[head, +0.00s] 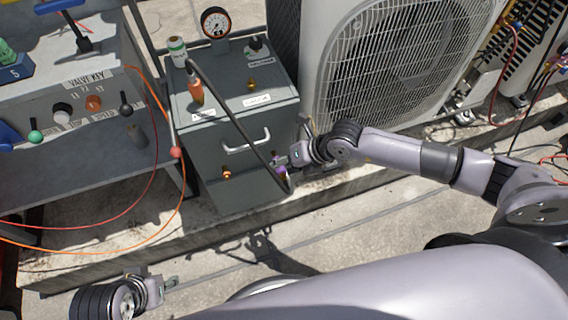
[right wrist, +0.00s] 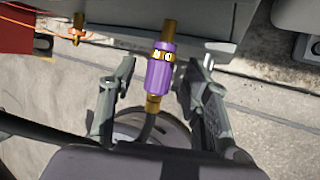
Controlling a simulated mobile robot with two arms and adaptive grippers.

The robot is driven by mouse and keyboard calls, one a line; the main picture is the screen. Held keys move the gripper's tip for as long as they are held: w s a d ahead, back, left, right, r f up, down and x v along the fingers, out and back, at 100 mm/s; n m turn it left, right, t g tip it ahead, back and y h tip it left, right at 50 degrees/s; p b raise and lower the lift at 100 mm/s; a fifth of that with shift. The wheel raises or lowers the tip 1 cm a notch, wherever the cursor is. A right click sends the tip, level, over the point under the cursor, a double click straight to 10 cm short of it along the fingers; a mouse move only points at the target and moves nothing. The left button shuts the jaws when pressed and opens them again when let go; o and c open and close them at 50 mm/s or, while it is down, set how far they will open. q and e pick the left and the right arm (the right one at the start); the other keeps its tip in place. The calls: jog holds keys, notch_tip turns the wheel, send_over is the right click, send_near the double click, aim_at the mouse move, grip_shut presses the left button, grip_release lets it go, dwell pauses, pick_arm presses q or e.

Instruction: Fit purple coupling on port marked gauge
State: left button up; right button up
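The purple coupling (right wrist: 158,78) stands between the fingers of my right gripper (right wrist: 158,95), with a gap on both sides. The gripper is open. A brass stem (right wrist: 170,32) joins the coupling's far end and runs toward the grey cabinet; I cannot tell if this stem is a port. A dark hose leaves the coupling's near end. In the head view the coupling (head: 280,172) is small beside my right gripper (head: 284,162), low at the cabinet's right front. No label reading gauge is legible. My left gripper (head: 162,288) is at lower left, its opening unclear.
The grey cabinet (head: 235,165) has a handle, a brass fitting (head: 227,173) and a dial gauge (head: 216,22) above. A black hose (head: 225,108) crosses its front. The condenser (head: 385,65) stands right. A bench (head: 90,160) with red and orange cables stands left.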

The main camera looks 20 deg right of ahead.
grip_shut()
dwell(0.8)
